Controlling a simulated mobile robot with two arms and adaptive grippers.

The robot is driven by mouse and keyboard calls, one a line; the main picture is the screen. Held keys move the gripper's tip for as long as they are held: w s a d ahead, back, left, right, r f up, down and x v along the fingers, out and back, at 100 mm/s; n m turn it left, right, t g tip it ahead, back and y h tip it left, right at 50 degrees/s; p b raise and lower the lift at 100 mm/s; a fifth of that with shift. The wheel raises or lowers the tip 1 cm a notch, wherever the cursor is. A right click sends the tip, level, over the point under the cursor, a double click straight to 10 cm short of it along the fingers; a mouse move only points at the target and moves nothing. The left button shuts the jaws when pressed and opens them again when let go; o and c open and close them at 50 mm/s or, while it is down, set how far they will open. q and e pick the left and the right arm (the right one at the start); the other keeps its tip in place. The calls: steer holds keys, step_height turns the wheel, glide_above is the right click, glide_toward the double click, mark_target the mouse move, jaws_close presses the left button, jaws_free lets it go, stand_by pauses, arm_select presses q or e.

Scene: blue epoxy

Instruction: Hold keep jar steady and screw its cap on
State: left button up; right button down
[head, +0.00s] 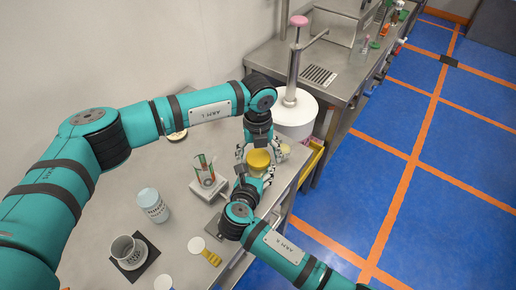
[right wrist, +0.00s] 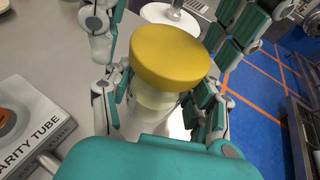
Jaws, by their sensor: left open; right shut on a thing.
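The jar is a pale translucent vessel (right wrist: 155,108) standing upright near the table's right side, with a wide yellow cap (head: 258,159) on its top. The cap (right wrist: 170,55) hides the jar's mouth, so I cannot tell how tightly it sits. My right gripper (head: 254,178) is shut on the jar's body below the cap, its fingers on both sides in the right wrist view. My left gripper (head: 259,149) is open, with its fingers spread on either side of the cap. Its fingers also show at the top of the right wrist view; contact with the cap is unclear.
Left of the jar, a clear vessel with coloured contents (head: 204,170) stands on a white box (head: 209,188). A white cylinder (head: 296,118) stands close behind. The table's right edge is near.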

arm_select(q)
steer(key=c, duration=1.2)
steer(key=o, duration=1.2)
steer(key=shift+r, duration=2.3)
steer(key=shift+o, duration=0.4)
steer(key=shift+o, duration=1.4)
